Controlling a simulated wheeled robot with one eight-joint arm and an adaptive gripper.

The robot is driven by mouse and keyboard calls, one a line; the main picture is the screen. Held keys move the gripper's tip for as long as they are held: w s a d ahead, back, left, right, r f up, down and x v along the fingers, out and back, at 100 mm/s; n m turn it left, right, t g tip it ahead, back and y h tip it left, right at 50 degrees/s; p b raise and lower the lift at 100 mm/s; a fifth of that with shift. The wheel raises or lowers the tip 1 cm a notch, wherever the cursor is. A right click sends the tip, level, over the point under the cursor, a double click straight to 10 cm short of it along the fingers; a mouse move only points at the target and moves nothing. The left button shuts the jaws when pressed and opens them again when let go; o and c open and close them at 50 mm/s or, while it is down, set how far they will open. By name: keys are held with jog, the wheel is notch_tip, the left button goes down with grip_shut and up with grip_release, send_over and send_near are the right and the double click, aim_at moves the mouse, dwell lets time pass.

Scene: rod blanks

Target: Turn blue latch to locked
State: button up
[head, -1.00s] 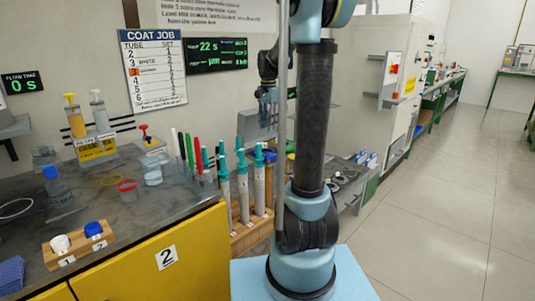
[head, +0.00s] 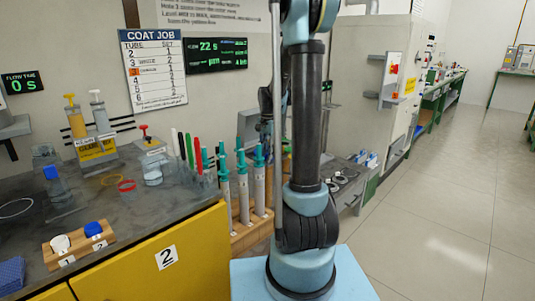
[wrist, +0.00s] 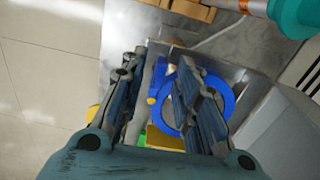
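In the wrist view, a blue latch (wrist: 157,78) shows as a bar with a yellow end, beside a blue ring (wrist: 228,97). My gripper (wrist: 162,66) is over it with its two fingers apart, one on each side of the bar. I cannot tell whether either finger touches the bar. The right finger covers part of the ring. In the head view, my gripper is mostly hidden behind my own arm, and I cannot make out the latch there.
A grey metal surface (wrist: 210,45) surrounds the latch. A teal-and-orange part (wrist: 290,12) is near the top right of the wrist view. In the head view, teal-capped tubes stand in a wooden rack (head: 250,234) next to the yellow bench (head: 150,260). The floor at right is clear.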

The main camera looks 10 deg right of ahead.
jog(key=shift+f, duration=0.1)
grip_shut()
jog(key=shift+n, duration=0.3)
jog(key=n, duration=0.4)
jog(key=shift+n, duration=2.4)
grip_release()
